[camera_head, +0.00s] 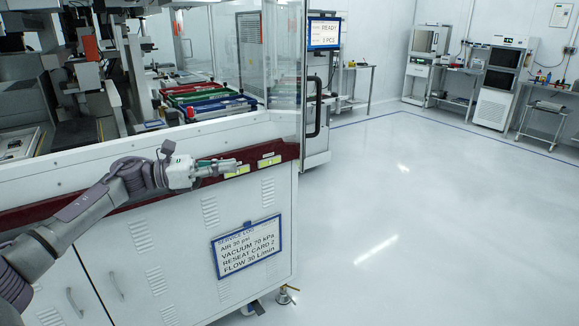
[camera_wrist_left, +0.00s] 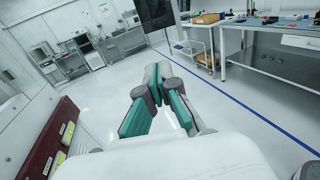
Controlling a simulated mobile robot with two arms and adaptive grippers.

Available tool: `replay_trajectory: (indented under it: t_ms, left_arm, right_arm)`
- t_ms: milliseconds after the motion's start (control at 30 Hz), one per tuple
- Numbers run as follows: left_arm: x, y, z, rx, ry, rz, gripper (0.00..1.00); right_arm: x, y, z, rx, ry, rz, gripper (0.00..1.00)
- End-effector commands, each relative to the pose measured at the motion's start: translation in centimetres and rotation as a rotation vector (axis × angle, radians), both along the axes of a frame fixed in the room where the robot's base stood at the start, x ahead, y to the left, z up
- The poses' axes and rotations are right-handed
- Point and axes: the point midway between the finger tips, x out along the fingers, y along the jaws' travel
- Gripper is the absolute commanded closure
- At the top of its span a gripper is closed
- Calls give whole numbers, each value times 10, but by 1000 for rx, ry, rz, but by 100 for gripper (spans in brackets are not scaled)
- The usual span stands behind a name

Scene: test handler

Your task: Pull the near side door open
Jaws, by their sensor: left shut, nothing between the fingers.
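My left gripper (camera_head: 232,166) reaches in from the left along the machine's front, beside the dark red rail. In the left wrist view its teal-padded fingers (camera_wrist_left: 157,78) come together at the tips, with nothing between them. The clear side door (camera_head: 287,58) stands at the right end of the machine. A black vertical handle (camera_head: 315,107) shows at this end, up and to the right of my gripper and apart from it. I cannot tell from this angle whether the door is fully closed. My right gripper is not in view.
The white machine cabinet (camera_head: 190,235) has a dark red rail (camera_head: 130,195) with yellow labels and a service log sign (camera_head: 247,246). Coloured trays (camera_head: 205,100) lie inside. Open floor (camera_head: 430,200) spreads to the right. Benches with equipment (camera_head: 500,85) stand at the far wall.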

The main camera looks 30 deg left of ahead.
Motion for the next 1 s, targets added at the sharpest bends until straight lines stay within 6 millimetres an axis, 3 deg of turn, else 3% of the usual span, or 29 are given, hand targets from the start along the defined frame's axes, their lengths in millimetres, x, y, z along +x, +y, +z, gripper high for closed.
replay_trajectory:
  t_ms: [167,467,800,1000]
  left_arm:
    - [6,-10,3,4,0,-15,100]
    - [34,-36,7,2,-4,-11,100]
    - [78,-78,9,-1,-1,-11,100]
    - [95,-93,4,3,0,-9,100]
  right_arm:
    - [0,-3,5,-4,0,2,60]
    - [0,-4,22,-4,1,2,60]
    - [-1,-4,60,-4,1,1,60]
    - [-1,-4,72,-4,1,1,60]
